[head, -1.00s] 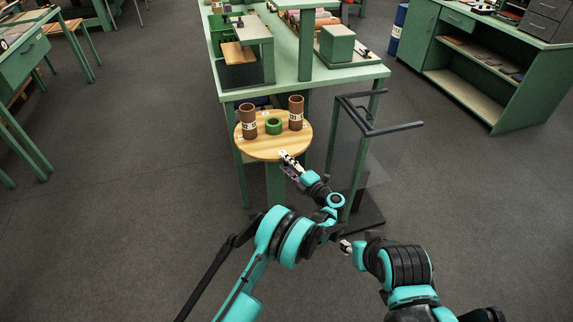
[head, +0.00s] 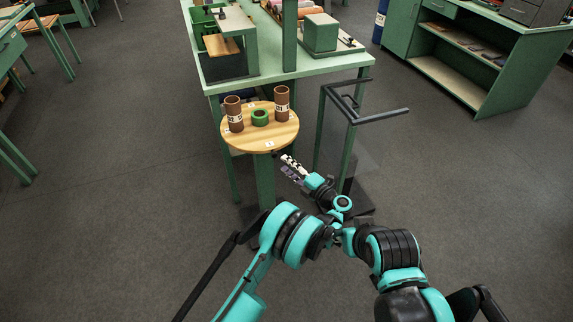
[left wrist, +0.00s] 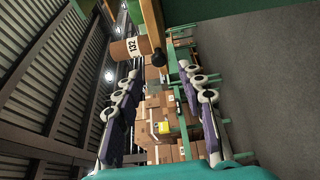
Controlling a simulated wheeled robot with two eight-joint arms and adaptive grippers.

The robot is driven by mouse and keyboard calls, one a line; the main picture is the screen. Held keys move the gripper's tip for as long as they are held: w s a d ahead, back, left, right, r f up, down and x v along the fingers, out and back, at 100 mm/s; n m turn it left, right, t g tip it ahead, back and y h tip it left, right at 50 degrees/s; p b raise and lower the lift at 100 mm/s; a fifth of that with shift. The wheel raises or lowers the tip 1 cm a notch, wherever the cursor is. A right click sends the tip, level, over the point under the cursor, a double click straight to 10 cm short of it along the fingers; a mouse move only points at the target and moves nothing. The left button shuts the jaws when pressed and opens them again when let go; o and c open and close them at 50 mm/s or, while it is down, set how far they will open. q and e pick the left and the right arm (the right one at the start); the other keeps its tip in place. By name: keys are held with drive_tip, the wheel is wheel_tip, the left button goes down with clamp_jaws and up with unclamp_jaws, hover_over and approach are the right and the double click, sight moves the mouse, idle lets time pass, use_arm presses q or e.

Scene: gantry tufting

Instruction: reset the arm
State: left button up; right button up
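My left gripper (head: 293,168) is below and right of the round wooden tabletop (head: 268,143) in the head view, clear of its rim in the picture. In the left wrist view my left gripper (left wrist: 158,75) is open, its two fingers wide apart with nothing between them at close range. My right arm (head: 395,255) is folded at the lower right of the head view; its gripper does not show.
Two brown cylinders (head: 234,114) (head: 282,103) and a green ring (head: 260,117) stand on the round top. A cylinder labelled 132 (left wrist: 132,49) shows in the wrist view. A dark-railed frame (head: 362,116) stands right of the round top. Open floor lies right.

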use_arm(q)
drive_tip(key=w+a+r+m+t+h, duration=0.1)
drive_tip(key=w+r+m+t+h, duration=0.15)
drive_tip(key=r, duration=0.85)
drive_tip(key=w+a+r+m+t+h, duration=0.1)
drive_tip(key=w+r+m+t+h, duration=0.2)
drive_tip(key=r, duration=0.9)
drive_tip(key=s+a+r+m+h, duration=0.2)
drive_tip(key=s+r+m+h, duration=0.3)
drive_tip(key=r+m+h, duration=0.55)
drive_tip(key=s+a+f+m+g+y, duration=0.1)
drive_tip(key=s+a+f+m+g, duration=0.2)
drive_tip(key=s+a+f, duration=0.3)
drive_tip(key=s+a+f+m+g+y, duration=0.2)
drive_tip(key=s+a+f+g, duration=0.3)
drive_tip(key=s, duration=1.2)
drive_tip(key=s+a+f+m+g+y, duration=0.2)
drive_tip(key=s+a+f+m+g, duration=0.2)
drive_tip(key=s+a+f, duration=0.4)
drive_tip(key=s+a, duration=0.1)
drive_tip(key=s, duration=0.3)
drive_tip(key=shift+s+f+m, duration=0.2)
drive_tip(key=shift+f+m, duration=0.05)
drive_tip(key=shift+m, duration=0.05)
drive_tip(key=shift+s+a+f+g, duration=0.1)
drive_tip(key=shift+s+a+g, duration=0.05)
drive_tip(key=shift+g, duration=0.2)
drive_tip(key=shift+c, duration=0.6)
